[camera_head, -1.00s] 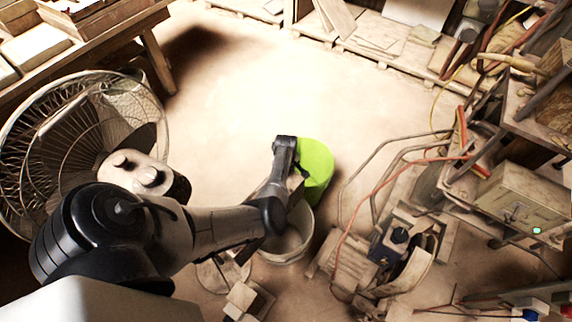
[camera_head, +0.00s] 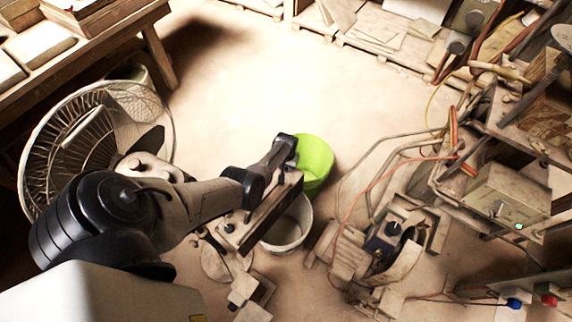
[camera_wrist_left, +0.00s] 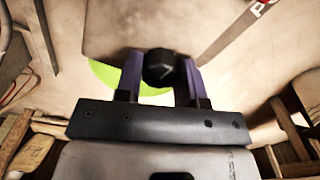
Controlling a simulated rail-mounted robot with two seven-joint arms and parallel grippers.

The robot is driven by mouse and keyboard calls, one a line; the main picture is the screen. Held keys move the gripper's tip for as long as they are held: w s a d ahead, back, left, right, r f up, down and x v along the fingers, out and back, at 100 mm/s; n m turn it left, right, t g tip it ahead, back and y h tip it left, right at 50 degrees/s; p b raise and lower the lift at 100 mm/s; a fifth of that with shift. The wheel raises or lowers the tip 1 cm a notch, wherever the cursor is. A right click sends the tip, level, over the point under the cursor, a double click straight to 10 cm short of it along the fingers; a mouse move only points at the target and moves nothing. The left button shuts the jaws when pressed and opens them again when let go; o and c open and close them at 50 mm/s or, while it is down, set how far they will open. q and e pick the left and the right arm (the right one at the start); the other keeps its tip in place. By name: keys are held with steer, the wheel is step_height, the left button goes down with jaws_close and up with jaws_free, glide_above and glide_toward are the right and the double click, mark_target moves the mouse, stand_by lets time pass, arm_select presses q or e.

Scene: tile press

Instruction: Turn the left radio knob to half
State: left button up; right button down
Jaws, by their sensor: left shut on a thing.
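A long dark box that looks like the radio (camera_head: 258,215) shows in the head view below and behind my left forearm, partly hidden by it. A small knob (camera_head: 229,228) shows at its near end. My left gripper (camera_head: 283,178) is at the box's far end, in front of the green bucket. In the left wrist view my left gripper (camera_wrist_left: 160,75) has its two purple fingers on either side of a round black knob (camera_wrist_left: 159,69), shut on it. The knob's pointer setting is too small to read. My right gripper is not in view.
A green bucket (camera_head: 317,160) and a pale bucket (camera_head: 291,228) stand on the floor by the gripper. A large fan (camera_head: 60,150) stands at left. Machinery with hoses (camera_head: 395,240) and a grey control box (camera_head: 508,197) are at right. The middle floor is clear.

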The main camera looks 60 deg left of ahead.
arm_select(q)
steer(key=m, duration=0.3)
steer(key=shift+m+p, duration=0.4)
steer(key=shift+m, duration=1.5)
steer(key=o, duration=0.9)
steer(key=shift+r, duration=0.2)
steer(key=shift+r+p, duration=0.85)
steer(key=shift+p, duration=0.2)
step_height(320, 180, up, 12)
steer(key=p, duration=1.1)
steer(key=shift+f+p, duration=0.1)
steer(key=shift+p, duration=0.3)
